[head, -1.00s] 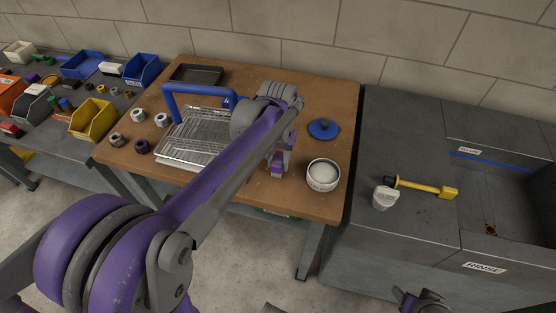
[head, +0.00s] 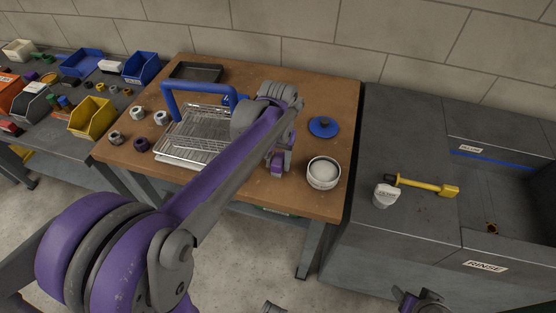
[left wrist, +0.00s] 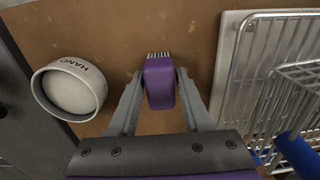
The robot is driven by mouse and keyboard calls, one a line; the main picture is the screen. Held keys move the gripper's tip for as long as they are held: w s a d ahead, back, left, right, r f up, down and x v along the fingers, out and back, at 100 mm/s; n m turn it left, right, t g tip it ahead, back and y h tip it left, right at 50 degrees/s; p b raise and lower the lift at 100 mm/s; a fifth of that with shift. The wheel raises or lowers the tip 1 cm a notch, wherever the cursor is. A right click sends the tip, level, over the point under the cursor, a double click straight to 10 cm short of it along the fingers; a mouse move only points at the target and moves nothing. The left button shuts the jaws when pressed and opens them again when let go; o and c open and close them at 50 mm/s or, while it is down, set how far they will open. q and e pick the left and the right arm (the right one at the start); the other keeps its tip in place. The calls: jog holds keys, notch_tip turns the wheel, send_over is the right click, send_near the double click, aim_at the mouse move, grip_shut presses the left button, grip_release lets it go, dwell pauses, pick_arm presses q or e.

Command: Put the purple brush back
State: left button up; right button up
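The purple brush (left wrist: 160,84) shows in the left wrist view between the two grey fingers of my left gripper (left wrist: 160,76), with its pale bristles at the far end. The fingertips lie against both sides of the brush, and the gripper looks shut on it. In the head view my left gripper (head: 278,164) is low over the front of the wooden table, between the wire rack and the white pot. A small purple part shows there, largely hidden by the arm.
A wire rack with a blue handle (head: 199,90) stands left of the left gripper. A white pot (head: 323,173) stands close on the right, with a blue lid (head: 324,127) behind it. A yellow brush (head: 425,186) and a white cup (head: 386,195) are on the grey sink unit.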

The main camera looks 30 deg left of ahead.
aim_at(278, 159)
pick_arm(q)
jog(key=o, duration=0.6)
jog(key=shift+c, duration=0.2)
jog(key=shift+r, duration=0.1)
pick_arm(e)
jog(key=shift+r, duration=0.1)
pick_arm(q)
jog(key=shift+r+p, duration=2.4)
jog(key=shift+r, duration=1.55)
pick_arm(e)
notch_tip(278, 159, up, 6)
jog(key=w, duration=0.2)
jog(key=shift+s, duration=0.1)
pick_arm(q)
jog(key=shift+s, duration=0.1)
